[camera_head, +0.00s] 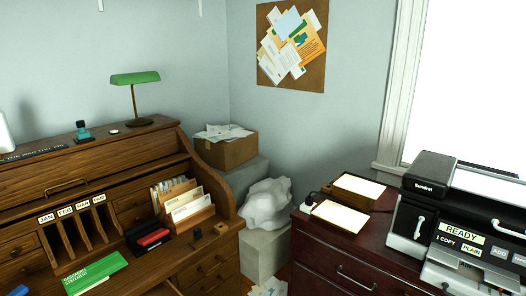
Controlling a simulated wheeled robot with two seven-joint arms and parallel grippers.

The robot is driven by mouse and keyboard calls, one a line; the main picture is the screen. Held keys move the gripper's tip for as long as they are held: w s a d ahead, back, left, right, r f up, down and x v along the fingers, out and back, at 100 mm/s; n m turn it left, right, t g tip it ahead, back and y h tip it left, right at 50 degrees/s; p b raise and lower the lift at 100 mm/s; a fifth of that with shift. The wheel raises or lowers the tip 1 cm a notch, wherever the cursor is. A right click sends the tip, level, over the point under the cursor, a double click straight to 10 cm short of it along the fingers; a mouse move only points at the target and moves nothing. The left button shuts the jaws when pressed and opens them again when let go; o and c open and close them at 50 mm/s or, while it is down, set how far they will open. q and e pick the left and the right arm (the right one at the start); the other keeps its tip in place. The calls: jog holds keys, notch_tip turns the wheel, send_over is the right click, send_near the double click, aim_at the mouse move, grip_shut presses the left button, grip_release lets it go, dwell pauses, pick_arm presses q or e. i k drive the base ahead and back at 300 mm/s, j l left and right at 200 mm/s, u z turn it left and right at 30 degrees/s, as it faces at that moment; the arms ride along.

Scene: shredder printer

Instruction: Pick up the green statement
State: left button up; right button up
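The green statement (97,275) is a flat green sheet with pale printing. It lies on the writing surface of the wooden roll-top desk (215,256), at the lower left of the head view. Its lower edge comes close to the bottom of the picture. Neither of my grippers is in view, and nothing is seen touching the statement.
Month-labelled slots (75,232) stand behind the statement. A dark tray (150,238) with red and black items and a wooden letter rack (190,212) stand to its right. A dark red cabinet (330,258) carries paper trays and a printer (465,238) at right.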

aim_at(74, 284)
jog(key=u, duration=0.95)
